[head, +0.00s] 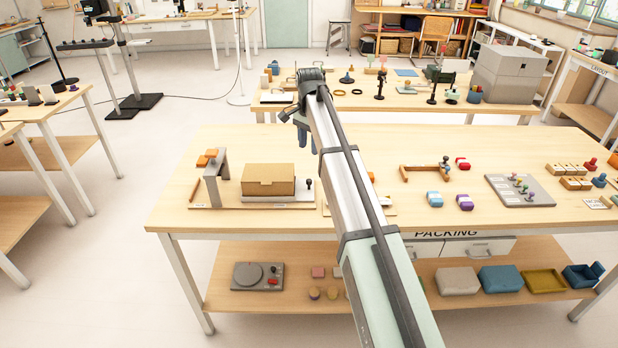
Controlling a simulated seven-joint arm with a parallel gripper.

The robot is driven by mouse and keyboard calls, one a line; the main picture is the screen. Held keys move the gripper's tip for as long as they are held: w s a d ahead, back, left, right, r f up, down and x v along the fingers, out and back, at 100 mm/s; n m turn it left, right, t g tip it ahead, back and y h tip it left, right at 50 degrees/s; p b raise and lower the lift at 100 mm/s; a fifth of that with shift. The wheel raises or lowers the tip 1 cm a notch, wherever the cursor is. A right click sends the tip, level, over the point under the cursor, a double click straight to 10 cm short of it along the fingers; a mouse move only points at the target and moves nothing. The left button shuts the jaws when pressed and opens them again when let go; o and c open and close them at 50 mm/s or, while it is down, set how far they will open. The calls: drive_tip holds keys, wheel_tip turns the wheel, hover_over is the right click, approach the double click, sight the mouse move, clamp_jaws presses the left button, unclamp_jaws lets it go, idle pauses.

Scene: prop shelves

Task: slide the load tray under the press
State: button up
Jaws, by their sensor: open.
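The press (216,168) looks like a grey arch with orange pieces at its top, near the left end of the packing table. The load tray (292,198) is a pale plate just right of the arch, with a small dark knob (309,184) at its right end. A brown cardboard box (268,180) sits on the tray, clear of the arch to its right.
A wooden stick (194,190) lies left of the press. My arm crosses the table and partly hides another board (380,211). An orange-brown frame (425,173), blue and purple pieces, and a grey peg board (518,190) lie to the right. The table's front left is clear.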

sight(309, 180)
wheel_tip(309, 180, down, 13)
drive_tip(key=shift+f, duration=0.2)
idle(0.4)
drive_tip(key=shift+c, duration=0.2)
clamp_jaws()
idle(0.4)
